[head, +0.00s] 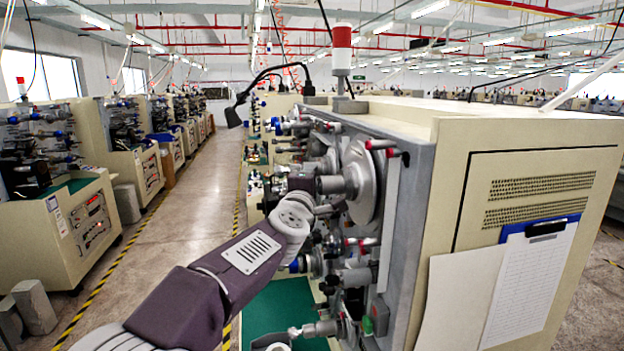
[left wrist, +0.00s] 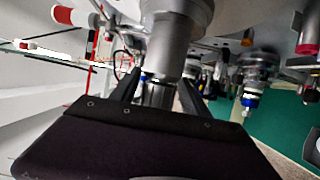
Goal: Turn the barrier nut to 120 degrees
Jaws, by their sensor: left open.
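My left arm reaches from the lower left of the head view to the winding machine's front. My left gripper (head: 322,184) is at a spindle there, in front of a large grey disc (head: 362,183). My right gripper is not in view.
The winding machine's cream cabinet (head: 545,190) fills the right, with a clipboard (head: 530,275) on its side. More spindles and fittings crowd around my gripper. A green surface (head: 285,308) lies below. A clear aisle (head: 175,225) runs at the left beside other machines.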

